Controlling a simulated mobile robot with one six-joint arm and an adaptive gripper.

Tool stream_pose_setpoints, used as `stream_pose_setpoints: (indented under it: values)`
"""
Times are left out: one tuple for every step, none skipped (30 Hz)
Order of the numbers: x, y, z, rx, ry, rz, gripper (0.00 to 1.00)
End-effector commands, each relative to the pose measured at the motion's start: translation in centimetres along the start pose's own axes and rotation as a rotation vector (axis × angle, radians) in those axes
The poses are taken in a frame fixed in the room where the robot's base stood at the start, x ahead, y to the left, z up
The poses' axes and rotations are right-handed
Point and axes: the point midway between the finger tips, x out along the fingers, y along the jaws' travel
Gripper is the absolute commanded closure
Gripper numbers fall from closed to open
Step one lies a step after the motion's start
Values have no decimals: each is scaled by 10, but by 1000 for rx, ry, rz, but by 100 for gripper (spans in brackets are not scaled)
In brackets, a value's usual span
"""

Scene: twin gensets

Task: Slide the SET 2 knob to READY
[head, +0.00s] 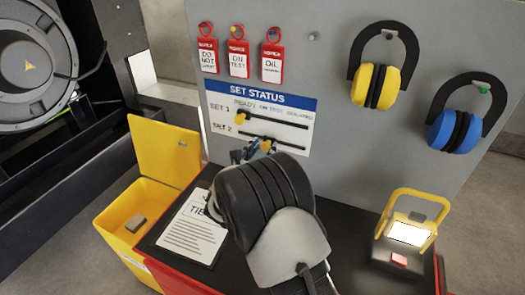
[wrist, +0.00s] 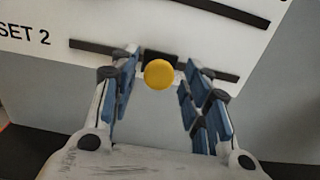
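The SET STATUS board (head: 262,112) is on the grey panel, with the READY column at its left. The SET 2 knob (head: 265,146) is yellow and sits near the middle of its dark slot, right of the READY end. In the wrist view the round SET 2 knob (wrist: 159,74) shows between the two blue-padded fingers, with a gap on either side. My gripper (wrist: 161,64) is open around it. In the head view my gripper (head: 254,150) is at the lower slot, and my wrist hides part of the board's lower edge.
The SET 1 knob (head: 239,118) is at the left of the upper slot. Red tags (head: 238,58) hang above. Yellow earmuffs (head: 376,86) and blue earmuffs (head: 455,131) hang at right. A lit work lamp (head: 408,233) and a clipboard (head: 185,232) rest on the dark bench top.

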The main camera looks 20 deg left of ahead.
Motion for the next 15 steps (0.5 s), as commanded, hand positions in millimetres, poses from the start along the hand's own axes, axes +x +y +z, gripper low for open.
stream_pose_setpoints:
  values:
    - [0,0,0,0,0,0,63]
    - [0,0,0,0,0,0,65]
    - [0,0,0,0,0,0,67]
    - [0,0,0,0,0,0,69]
    - [0,0,0,0,0,0,71]
    - [0,0,0,0,0,0,74]
    - [0,0,0,0,0,0,76]
    - [0,0,0,0,0,0,78]
    - [0,0,0,0,0,0,81]
    - [0,0,0,0,0,0,83]
    - [0,0,0,0,0,0,85]
    - [0,0,0,0,0,0,87]
    - [0,0,0,0,0,0,89]
    - [0,0,0,0,0,0,91]
    - [0,0,0,0,0,0,94]
